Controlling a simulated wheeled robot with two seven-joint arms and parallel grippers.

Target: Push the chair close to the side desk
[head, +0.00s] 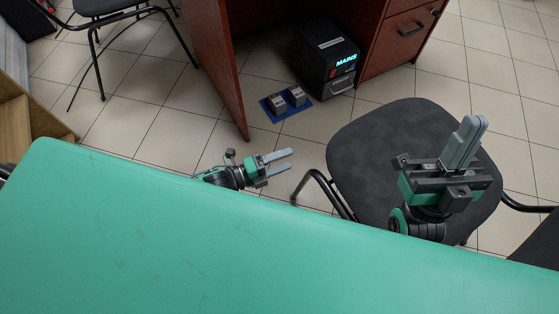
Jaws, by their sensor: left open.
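A dark grey chair (360,145) with black tubular arms stands at the right, on the near side of a reddish-brown desk (215,60). A strip of tiled floor separates the seat from the desk. Part of the chair's backrest shows at the right edge. My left gripper (290,161) is open and empty, left of the seat and apart from it, its fingers pointing right. My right gripper (470,138) appears over the seat with its two fingers together and nothing visible between them. Whether it touches the chair cannot be told. The chair's legs are mostly hidden.
A black box marked MAINS (325,60) stands on the floor under the desk. A blue mat (272,106) with two small grey items lies before it. Another black chair (100,8) stands at the upper left. A wooden cabinet (30,110) is at the left edge.

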